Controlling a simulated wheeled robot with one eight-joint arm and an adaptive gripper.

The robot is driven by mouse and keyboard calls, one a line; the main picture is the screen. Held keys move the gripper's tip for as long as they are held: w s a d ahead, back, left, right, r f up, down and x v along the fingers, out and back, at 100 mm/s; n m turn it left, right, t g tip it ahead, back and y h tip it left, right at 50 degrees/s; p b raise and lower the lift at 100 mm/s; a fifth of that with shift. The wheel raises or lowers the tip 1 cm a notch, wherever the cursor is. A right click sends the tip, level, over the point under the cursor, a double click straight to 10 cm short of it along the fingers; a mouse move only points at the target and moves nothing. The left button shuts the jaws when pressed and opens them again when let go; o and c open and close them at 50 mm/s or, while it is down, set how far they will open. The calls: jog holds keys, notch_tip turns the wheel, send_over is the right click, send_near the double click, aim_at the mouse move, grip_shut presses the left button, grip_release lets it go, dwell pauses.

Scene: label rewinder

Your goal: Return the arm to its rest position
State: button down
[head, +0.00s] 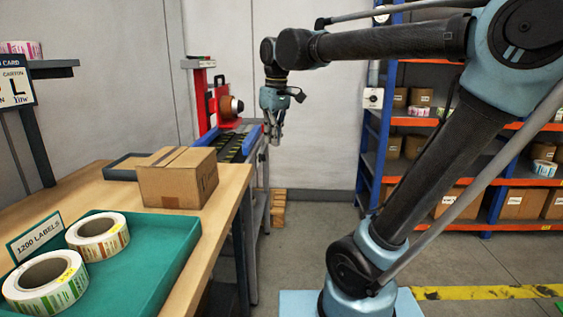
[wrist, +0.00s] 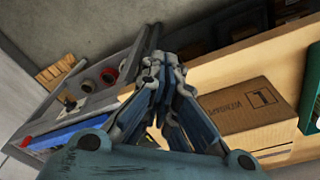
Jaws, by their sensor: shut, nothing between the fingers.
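My gripper (head: 276,138) hangs pointing down at the end of my raised arm, in mid-air to the right of the wooden table. It is shut and holds nothing. In the wrist view its fingers (wrist: 162,62) meet in the middle, with the floor, the table edge and the box behind them. My arm reaches from its base at the lower right up to a high elbow, then across to the left.
A cardboard box (head: 178,178) stands on the wooden table (head: 215,222). A green tray (head: 150,260) holds two label rolls (head: 97,236). A red machine (head: 215,95) with a conveyor (head: 238,143) stands behind. Blue-orange shelving (head: 378,140) is at right. Open floor lies between.

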jog(key=s+d+f+m, duration=0.4)
jog(key=s+d+f, duration=0.2)
jog(key=d+f, duration=0.4)
jog(key=s+d+f+m+t, duration=0.1)
jog(key=s+d+f+m, duration=0.4)
jog(key=d+f, duration=0.6)
notch_tip(320, 180, down, 5)
jog(key=shift+s+d+r+h, duration=0.2)
jog(key=shift+s+d+h, duration=0.15)
jog(key=shift+s, duration=0.7)
